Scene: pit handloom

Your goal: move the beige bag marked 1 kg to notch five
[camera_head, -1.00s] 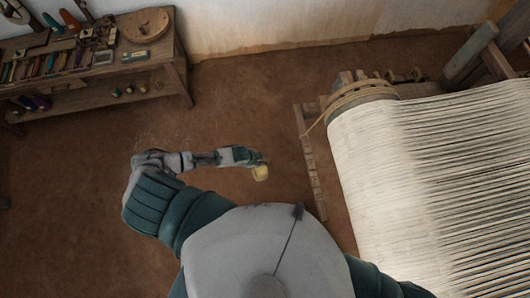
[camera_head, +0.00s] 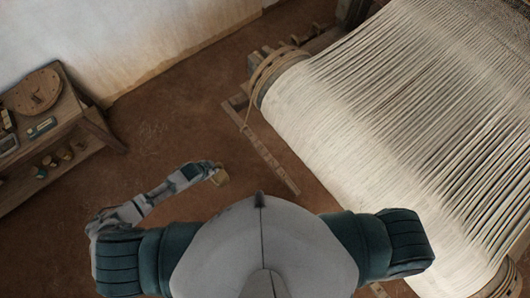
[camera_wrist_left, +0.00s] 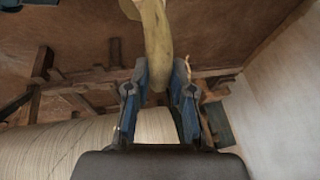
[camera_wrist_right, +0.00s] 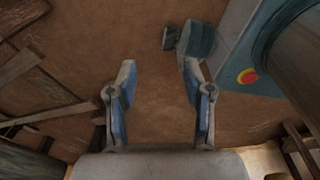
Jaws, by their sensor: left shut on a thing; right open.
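The beige bag (camera_head: 221,178) hangs at the end of my left arm in the head view, above the bare floor. My left gripper (camera_head: 212,173) is shut on it. In the left wrist view the bag (camera_wrist_left: 157,45) is pinched between the two blue-padded fingers (camera_wrist_left: 159,80). No 1 kg mark is readable. A wooden notched bar (camera_head: 262,148) lies beside the loom, to the right of the bag and apart from it. Its notch numbers cannot be read. My right gripper (camera_wrist_right: 160,82) is open and empty in the right wrist view; in the head view it is hidden.
The loom with its wide white warp (camera_head: 370,110) fills the right side. Cord is wound around its beam end (camera_head: 275,72). A wooden bench (camera_head: 65,125) with a round board (camera_head: 35,92) stands at the left by the wall. Brown floor (camera_head: 170,120) between is clear.

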